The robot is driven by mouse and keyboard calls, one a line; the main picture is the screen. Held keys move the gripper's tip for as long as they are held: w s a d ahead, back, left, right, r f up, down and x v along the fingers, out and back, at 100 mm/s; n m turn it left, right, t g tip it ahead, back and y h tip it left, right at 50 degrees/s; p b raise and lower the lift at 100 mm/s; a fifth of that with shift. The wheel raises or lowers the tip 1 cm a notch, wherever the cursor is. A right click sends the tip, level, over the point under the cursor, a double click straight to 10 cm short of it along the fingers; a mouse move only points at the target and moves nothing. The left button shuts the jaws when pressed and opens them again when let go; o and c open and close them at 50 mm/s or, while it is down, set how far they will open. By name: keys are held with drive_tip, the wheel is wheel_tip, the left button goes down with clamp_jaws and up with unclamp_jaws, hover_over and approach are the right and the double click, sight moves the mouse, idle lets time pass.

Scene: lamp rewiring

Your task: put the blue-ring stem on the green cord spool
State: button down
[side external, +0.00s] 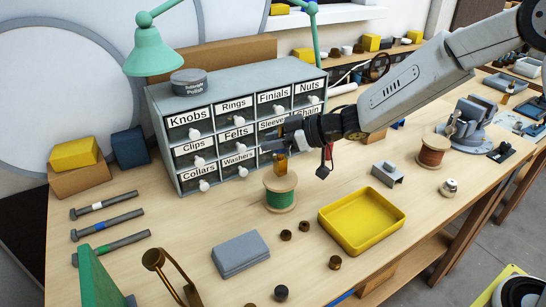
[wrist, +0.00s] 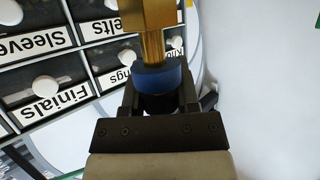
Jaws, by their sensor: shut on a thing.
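The blue-ring stem is a brass piece with a blue band (wrist: 158,76); in the wrist view its brass end points away from my gripper (wrist: 160,98). My gripper is shut on it at the blue band. In the side view my gripper (side external: 289,141) is above the green cord spool (side external: 280,199), and the brass part (side external: 280,164) shows just over the spool's top. I cannot tell whether the brass touches the spool. The spool stands upright on the bench, green cord between pale wooden ends. The wrist view does not show the spool.
A labelled drawer cabinet (side external: 228,139) stands close behind the spool. A yellow tray (side external: 325,223) is to its right, a brown cord spool (side external: 433,153) beyond. Small dark knobs (side external: 286,235) and a grey box (side external: 240,254) lie in front. Banded grey rods (side external: 107,226) lie left.

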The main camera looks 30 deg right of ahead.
drive_tip(key=shift+f, duration=0.5)
drive_tip(key=shift+f, duration=0.2)
drive_tip(key=shift+c, duration=1.8)
unclamp_jaws()
drive_tip(key=shift+r, duration=0.1)
drive_tip(key=shift+s+d+r, duration=0.25)
drive_tip(key=shift+s+d, duration=0.05)
drive_tip(key=shift+d, duration=0.05)
drive_tip(key=v, duration=1.1)
drive_tip(key=shift+s+f, duration=0.1)
drive_tip(key=shift+d, duration=0.1)
